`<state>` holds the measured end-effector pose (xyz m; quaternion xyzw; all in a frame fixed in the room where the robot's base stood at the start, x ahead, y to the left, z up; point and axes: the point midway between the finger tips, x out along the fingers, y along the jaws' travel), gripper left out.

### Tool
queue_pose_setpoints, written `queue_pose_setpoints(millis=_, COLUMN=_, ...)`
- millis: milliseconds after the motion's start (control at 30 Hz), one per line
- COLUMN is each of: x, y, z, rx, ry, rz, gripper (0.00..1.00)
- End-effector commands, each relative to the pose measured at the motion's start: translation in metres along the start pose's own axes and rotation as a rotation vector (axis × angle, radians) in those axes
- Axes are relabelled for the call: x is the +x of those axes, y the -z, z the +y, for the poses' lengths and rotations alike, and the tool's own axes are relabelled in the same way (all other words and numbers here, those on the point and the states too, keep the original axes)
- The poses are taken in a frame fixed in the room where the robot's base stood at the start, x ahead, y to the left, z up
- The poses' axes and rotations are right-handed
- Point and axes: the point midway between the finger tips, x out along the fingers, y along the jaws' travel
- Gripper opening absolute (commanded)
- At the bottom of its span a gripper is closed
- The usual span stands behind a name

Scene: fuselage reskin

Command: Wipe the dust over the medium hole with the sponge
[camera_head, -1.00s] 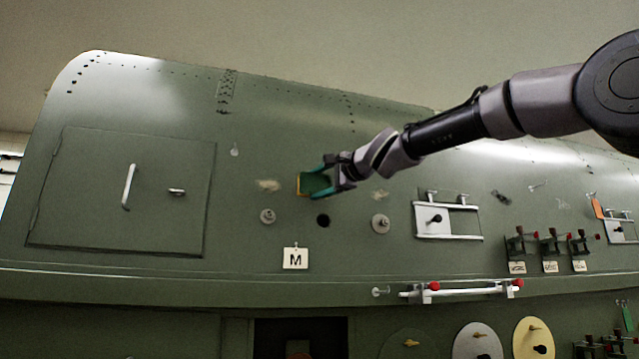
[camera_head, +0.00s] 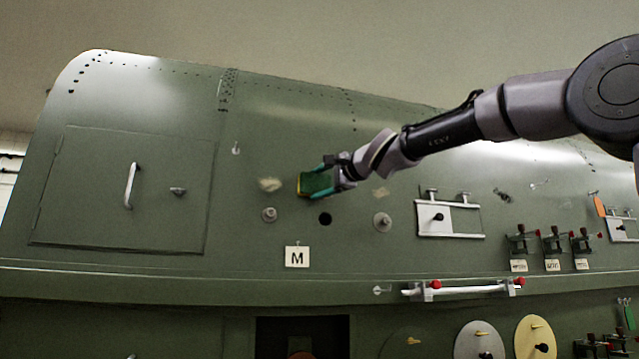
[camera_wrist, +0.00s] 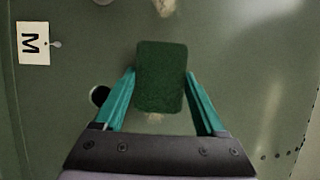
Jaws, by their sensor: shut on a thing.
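My gripper (camera_head: 322,180) is shut on the sponge (camera_head: 316,184), a green block with a yellow edge. In the wrist view the sponge (camera_wrist: 160,77) sits between the teal fingers. It is just above the dark round medium hole (camera_head: 325,218), near the "M" label (camera_head: 297,257). A pale dust patch (camera_head: 270,184) lies left of the sponge, and another patch (camera_head: 381,192) lies to its right. The wrist view shows the hole (camera_wrist: 100,95) left of the sponge and pale dust (camera_wrist: 164,6) beyond it. I cannot tell whether the sponge touches the skin.
Two round studs flank the hole, one left (camera_head: 269,214) and one right (camera_head: 382,222). A white sliding plate (camera_head: 434,219) and several toggle clamps (camera_head: 552,242) stick out to the right. A door with a handle (camera_head: 131,186) is at the left.

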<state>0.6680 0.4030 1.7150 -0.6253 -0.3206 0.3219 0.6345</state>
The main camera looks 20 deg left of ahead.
Motion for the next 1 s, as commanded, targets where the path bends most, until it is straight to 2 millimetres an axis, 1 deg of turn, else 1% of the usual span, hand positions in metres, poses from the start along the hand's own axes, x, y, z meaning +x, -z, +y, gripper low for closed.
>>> queue_pose_setpoints(millis=400, x=0.008, y=0.003, z=0.000, rx=-0.001, ry=0.000, rz=0.000, gripper=0.28)
queue_pose_setpoints(millis=500, x=0.007, y=0.005, z=0.000, rx=0.000, ry=0.000, rz=0.001, gripper=0.28)
queue_pose_setpoints(millis=800, x=-0.004, y=0.028, z=-0.001, rx=0.000, ry=0.000, rz=0.004, gripper=0.28)
queue_pose_setpoints(millis=1000, x=-0.009, y=0.037, z=0.000, rx=0.000, ry=0.000, rz=0.001, gripper=0.28)
